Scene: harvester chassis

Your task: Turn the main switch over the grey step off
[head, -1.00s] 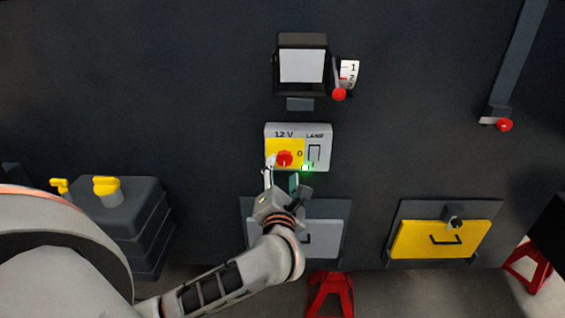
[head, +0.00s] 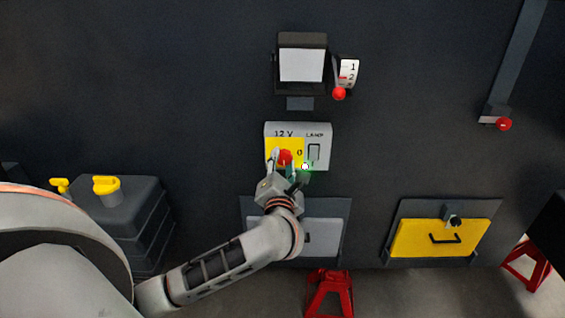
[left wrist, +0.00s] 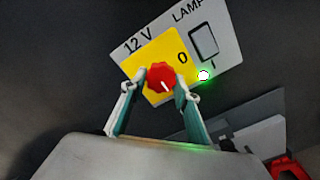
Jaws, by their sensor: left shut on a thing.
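The main switch is a red knob (head: 286,157) on a yellow plate (head: 272,145) marked "12 V" and "0", on a light grey panel. It also shows in the left wrist view (left wrist: 160,77), where its white mark points down and right, away from the "0". My left gripper (head: 284,160) is shut on the knob, with one finger on each side of it, as the left wrist view (left wrist: 160,86) shows. A small lamp (left wrist: 204,76) beside the plate glows green. The grey step (head: 322,236) is below the panel, partly hidden by my arm. My right gripper is not in view.
A lamp rocker (head: 314,152) is close right of the knob. Above is a dark box with a white face (head: 302,65) and a red-knobbed lever (head: 339,94). A yellow step (head: 425,240) is at right, a dark tank (head: 140,215) at left.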

